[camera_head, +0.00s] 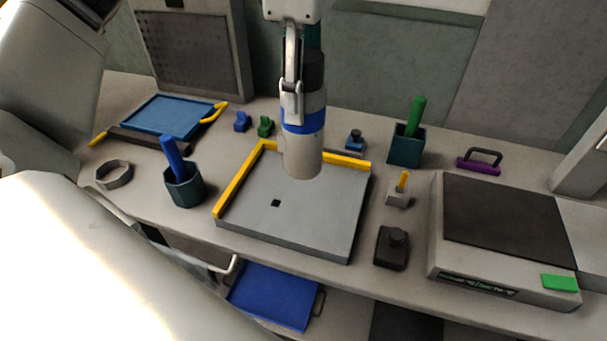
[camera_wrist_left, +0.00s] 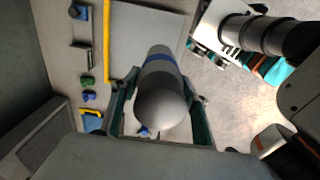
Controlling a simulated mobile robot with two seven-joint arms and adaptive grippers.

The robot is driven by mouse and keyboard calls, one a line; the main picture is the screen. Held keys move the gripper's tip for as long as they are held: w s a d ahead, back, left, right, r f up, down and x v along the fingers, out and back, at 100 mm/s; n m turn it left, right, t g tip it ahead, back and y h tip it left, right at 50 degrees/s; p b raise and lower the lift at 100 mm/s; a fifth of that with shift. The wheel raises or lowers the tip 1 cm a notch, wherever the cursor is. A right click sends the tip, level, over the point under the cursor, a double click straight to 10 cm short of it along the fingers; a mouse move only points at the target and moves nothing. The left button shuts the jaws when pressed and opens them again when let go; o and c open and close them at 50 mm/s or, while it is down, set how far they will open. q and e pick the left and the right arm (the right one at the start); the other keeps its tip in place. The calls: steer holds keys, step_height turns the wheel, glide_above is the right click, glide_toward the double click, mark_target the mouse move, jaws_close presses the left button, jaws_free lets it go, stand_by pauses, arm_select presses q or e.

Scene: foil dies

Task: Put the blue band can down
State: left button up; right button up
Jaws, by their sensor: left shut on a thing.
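The blue band can (camera_head: 303,150) is a pale grey cylinder with a blue band round it and a dark upper part. My left gripper (camera_head: 303,95) is shut on its upper part and holds it upright. The can is over the back part of a grey plate (camera_head: 315,220) with yellow strips along its back and left edges. I cannot tell whether its base touches the plate. In the left wrist view the can (camera_wrist_left: 160,100) sits between both fingers of the left gripper (camera_wrist_left: 160,115), its rounded end towards the camera. My right gripper is not in view.
A teal cup (camera_head: 184,188) with a blue handle stands left of the plate. A dark block with a knob (camera_head: 391,250), a small block with a yellow peg (camera_head: 398,195) and a green-handled holder (camera_head: 407,145) stand right. The plate's front is clear except a small black square.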

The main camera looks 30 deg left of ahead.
mark_target(303, 169)
arm_select(q)
step_height(303, 169, down, 11)
steer(key=shift+f+b, duration=0.1)
steer(key=shift+b, duration=0.35)
steer(key=shift+f, duration=2.1)
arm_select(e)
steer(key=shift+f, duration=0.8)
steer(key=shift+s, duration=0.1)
arm_select(q)
steer(key=shift+f, duration=0.15)
steer(key=o, duration=1.5)
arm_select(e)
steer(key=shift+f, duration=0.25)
